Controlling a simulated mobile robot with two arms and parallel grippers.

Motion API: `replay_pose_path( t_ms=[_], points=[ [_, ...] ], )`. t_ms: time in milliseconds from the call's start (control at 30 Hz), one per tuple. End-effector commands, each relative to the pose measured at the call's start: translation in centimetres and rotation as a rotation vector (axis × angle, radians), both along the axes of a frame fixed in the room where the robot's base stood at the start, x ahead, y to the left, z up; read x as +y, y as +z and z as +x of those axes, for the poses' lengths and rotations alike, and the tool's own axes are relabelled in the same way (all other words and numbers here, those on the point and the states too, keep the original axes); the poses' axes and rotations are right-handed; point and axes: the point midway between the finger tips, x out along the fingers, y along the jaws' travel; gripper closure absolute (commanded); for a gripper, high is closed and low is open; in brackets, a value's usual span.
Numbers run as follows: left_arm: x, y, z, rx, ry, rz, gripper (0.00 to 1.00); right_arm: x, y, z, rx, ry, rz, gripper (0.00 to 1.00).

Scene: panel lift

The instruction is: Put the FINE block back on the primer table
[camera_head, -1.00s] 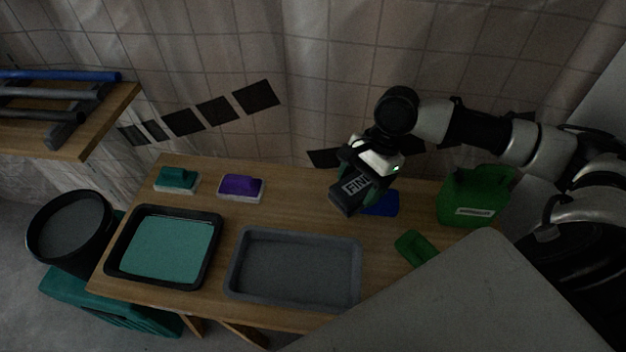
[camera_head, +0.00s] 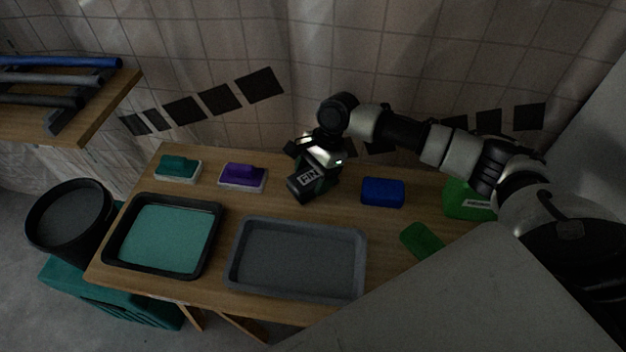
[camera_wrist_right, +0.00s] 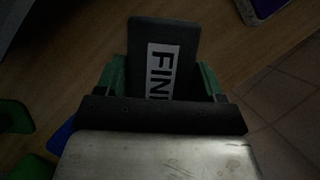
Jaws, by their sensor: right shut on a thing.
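The FINE block (camera_head: 302,185) is dark grey with a white label. My right gripper (camera_head: 318,182) is shut on it, over the back middle of the table, between the purple block and the blue block. In the right wrist view the FINE block (camera_wrist_right: 163,50) sits between the green fingers of my right gripper (camera_wrist_right: 160,82), its label partly cut off by the gripper. I cannot tell whether the block touches the tabletop. The wooden table (camera_head: 205,291) is below it. My left gripper is not in view.
A teal block (camera_head: 178,168) and a purple block (camera_head: 243,176) stand at the back left. A blue block (camera_head: 383,192), a green block (camera_head: 422,240) and a green canister (camera_head: 465,200) are to the right. A teal-filled tray (camera_head: 165,240) and a grey tray (camera_head: 298,258) lie in front.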

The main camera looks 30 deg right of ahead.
Motion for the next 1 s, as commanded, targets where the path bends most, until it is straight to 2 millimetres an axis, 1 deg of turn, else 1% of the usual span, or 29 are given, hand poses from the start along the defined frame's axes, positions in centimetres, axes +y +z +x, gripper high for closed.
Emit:
replay_pose_path(
  t_ms=[33, 100, 300, 333, 467, 767, 867, 1000],
  points=[
    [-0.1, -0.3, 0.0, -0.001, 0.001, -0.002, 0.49, 0.0, -1.0, 0.0, 0.001, -0.001, 0.0, 0.56],
    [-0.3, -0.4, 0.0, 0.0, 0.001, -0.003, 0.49, 0.0, -1.6, 0.0, 0.0, 0.0, 0.0, 0.56],
    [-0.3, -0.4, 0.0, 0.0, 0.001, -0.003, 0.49, 0.0, -1.7, 0.0, -0.001, 0.001, -0.001, 0.56],
    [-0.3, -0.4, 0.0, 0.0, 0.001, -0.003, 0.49, 0.0, -1.7, 0.0, 0.0, 0.0, -0.001, 0.27],
    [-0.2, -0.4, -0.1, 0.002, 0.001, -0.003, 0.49, 0.0, -1.7, 0.0, 0.0, 0.0, 0.0, 0.07],
    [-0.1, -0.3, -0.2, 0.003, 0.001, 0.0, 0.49, -0.1, -1.5, 0.0, -0.001, 0.0, 0.0, 0.06],
    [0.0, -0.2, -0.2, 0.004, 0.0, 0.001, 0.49, -0.4, -0.7, 0.1, -0.003, -0.001, 0.0, 0.06],
    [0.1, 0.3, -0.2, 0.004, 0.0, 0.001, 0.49, -1.3, 1.6, 0.2, -0.005, -0.001, 0.0, 0.06]
  ],
)
